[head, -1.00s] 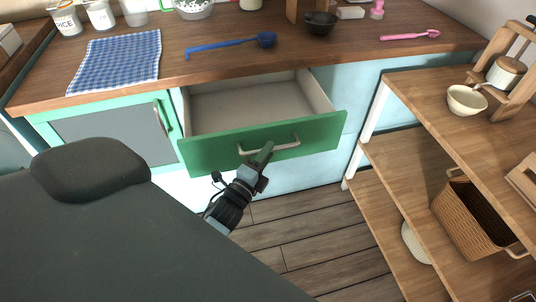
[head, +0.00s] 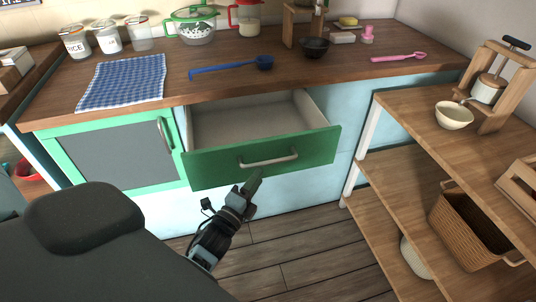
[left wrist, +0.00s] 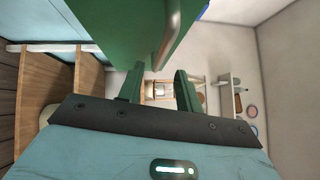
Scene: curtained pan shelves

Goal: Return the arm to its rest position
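My left gripper (head: 251,184) is in front of the open green drawer (head: 210,172), just below its pale bar handle (head: 268,161). In the left wrist view my left gripper (left wrist: 158,88) has its two green fingers spread apart, with nothing between them. The drawer front (left wrist: 118,32) and its handle (left wrist: 170,32) are above the fingers there, apart from them. The drawer is pulled out and its visible inside is empty. My right gripper is not in view.
The wooden counter (head: 215,92) holds a checked cloth (head: 123,82), a blue ladle (head: 228,68) and a dark bowl (head: 315,47). A wooden shelf unit (head: 425,135) with a wicker basket (head: 462,228) stands at right. Bare floor (head: 300,245) lies between.

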